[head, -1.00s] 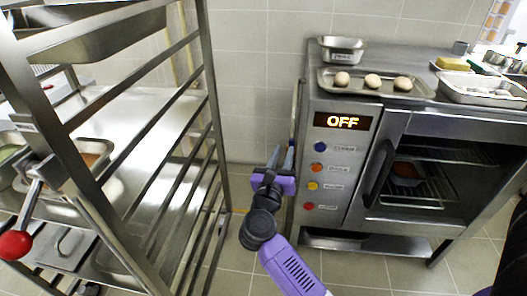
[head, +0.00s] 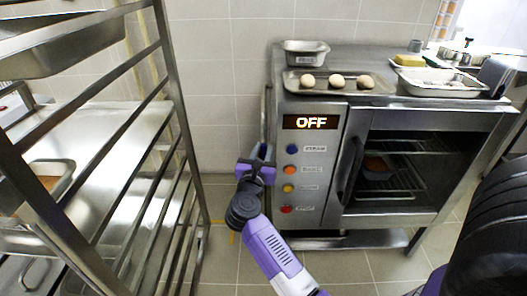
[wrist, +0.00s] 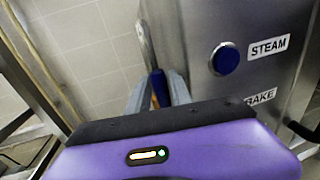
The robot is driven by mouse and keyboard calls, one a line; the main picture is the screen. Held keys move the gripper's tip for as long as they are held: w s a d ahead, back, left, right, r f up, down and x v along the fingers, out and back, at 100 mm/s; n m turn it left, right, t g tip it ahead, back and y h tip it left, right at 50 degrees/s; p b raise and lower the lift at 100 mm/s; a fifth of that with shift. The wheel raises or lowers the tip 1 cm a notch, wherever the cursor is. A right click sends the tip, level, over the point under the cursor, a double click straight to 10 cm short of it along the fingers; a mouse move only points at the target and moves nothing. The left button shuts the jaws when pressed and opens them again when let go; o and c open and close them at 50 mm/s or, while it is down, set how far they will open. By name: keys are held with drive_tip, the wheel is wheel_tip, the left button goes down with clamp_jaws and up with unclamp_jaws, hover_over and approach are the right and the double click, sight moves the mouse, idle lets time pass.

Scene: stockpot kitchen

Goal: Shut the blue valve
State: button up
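The blue valve handle (wrist: 159,88) shows in the wrist view as a narrow upright blue piece beside the oven's left side. My gripper (wrist: 158,92) has its two grey fingers on either side of it, with little room between. I cannot tell whether the fingers press on it. In the head view my gripper (head: 260,153) is at the oven's left edge, and the handle is mostly hidden by the fingers there.
The steel oven (head: 335,170) has an OFF display (head: 311,122) and coloured buttons, including a blue STEAM button (wrist: 224,58). A metal rack (head: 160,110) stands at left. A tray (head: 300,83) with eggs or rolls lies on top. Floor (head: 215,255) shows between rack and oven.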

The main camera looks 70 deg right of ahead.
clamp_jaws()
idle(1.4)
